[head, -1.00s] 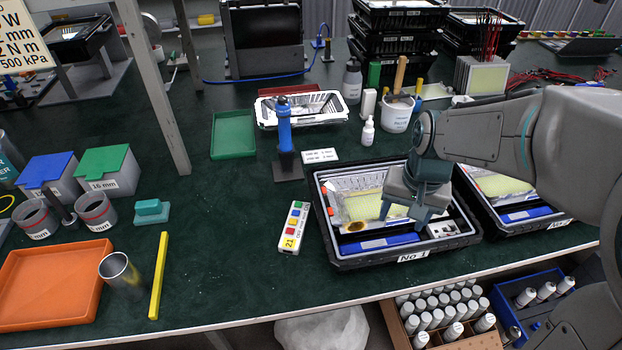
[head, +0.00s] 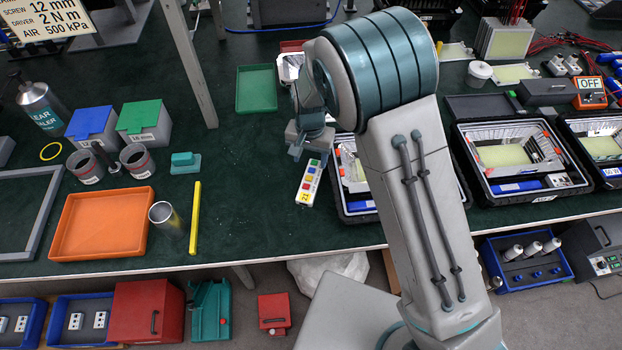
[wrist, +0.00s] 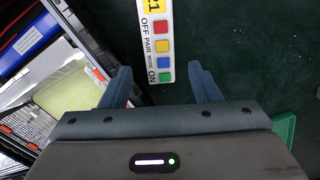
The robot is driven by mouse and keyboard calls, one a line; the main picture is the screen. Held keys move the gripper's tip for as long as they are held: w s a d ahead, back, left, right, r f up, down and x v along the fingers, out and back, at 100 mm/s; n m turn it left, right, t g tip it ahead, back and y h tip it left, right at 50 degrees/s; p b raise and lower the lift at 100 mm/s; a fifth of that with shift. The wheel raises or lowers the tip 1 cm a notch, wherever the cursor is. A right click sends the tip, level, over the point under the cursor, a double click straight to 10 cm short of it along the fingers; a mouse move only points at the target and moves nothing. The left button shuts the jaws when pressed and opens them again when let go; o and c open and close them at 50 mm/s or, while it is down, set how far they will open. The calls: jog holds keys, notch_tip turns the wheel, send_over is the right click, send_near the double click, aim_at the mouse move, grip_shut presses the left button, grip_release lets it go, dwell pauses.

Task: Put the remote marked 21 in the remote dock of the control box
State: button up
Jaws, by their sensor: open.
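The remote marked 21 (head: 311,180) is white with red, yellow, green and blue buttons and a yellow number label. It lies on the green bench left of the nearer black case (head: 355,207). In the wrist view the remote (wrist: 155,60) points its ON end toward me. My gripper (head: 309,154) is at the remote's far end, above the bench. Its fingers (wrist: 162,82) are open, either side of the ON end in the picture, with nothing held. I cannot tell which thing is the control box; its dock is not identifiable. My arm hides much of the nearer case.
A second open case (head: 470,190) stands right of my arm. A green tray (head: 256,90) lies behind the remote. A yellow bar (head: 195,218) and an orange tray (head: 103,225) lie left. The bench between bar and remote is clear.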

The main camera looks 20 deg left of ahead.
aim_at(311, 179)
jog(key=shift+s+d+f+p, duration=0.1)
jog(key=shift+f+p, duration=0.5)
jog(key=shift+f, duration=1.55)
jog(key=shift+d+f+p, duration=0.1)
jog(key=shift+f+p, duration=0.45)
jog(key=shift+f, duration=1.6)
jog(key=c, duration=0.9)
jog(key=shift+a, duration=0.1)
